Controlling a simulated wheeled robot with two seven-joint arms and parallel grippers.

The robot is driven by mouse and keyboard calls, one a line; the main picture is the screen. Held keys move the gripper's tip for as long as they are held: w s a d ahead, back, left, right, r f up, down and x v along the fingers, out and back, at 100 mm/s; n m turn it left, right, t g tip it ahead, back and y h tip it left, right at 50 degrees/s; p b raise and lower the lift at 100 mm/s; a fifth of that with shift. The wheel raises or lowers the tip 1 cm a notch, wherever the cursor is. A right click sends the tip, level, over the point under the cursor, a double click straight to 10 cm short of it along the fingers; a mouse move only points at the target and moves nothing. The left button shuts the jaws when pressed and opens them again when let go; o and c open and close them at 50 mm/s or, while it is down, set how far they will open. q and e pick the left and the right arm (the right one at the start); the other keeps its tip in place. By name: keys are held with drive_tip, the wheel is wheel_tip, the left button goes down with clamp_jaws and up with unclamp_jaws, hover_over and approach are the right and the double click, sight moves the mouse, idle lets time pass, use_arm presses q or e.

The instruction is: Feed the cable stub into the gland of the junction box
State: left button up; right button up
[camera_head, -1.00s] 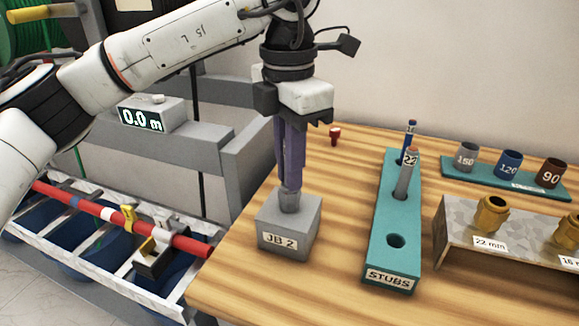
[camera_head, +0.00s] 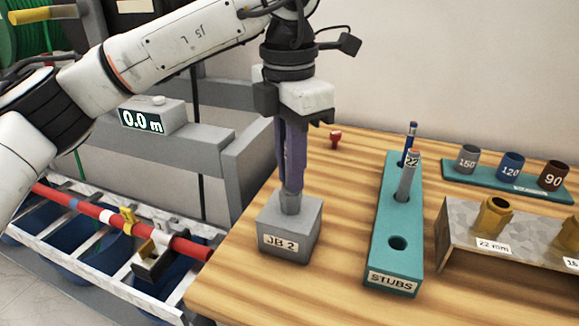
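The junction box (camera_head: 291,228), a grey cube labelled JB 2, stands on the wooden table. My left gripper (camera_head: 290,188) points straight down over it, its long purple fingers close together at the grey gland (camera_head: 290,203) on top of the box. Whether a stub is between the fingers is hidden. A grey stub (camera_head: 408,180) marked 22 and a thinner blue stub (camera_head: 406,150) stand upright in the teal STUBS rack (camera_head: 382,259) to the right. The front hole of the rack is empty. My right gripper is out of view.
A metal stand (camera_head: 455,225) with brass glands is at the right, labelled 22 mm at its left part. A teal rack (camera_head: 490,180) with cups 150, 120 and 90 is behind it. A small red object (camera_head: 335,138) lies at the back. A red cable (camera_head: 130,225) runs at the left.

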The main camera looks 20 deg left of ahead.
use_arm(q)
drive_tip(key=shift+o, duration=0.6)
drive_tip(key=r, duration=0.3)
drive_tip(key=r+p, duration=0.1)
drive_tip(key=r, duration=0.6)
drive_tip(key=shift+s+a+r, duration=0.1)
drive_tip(key=shift+s+r, duration=0.05)
drive_tip(key=shift+s, duration=0.1)
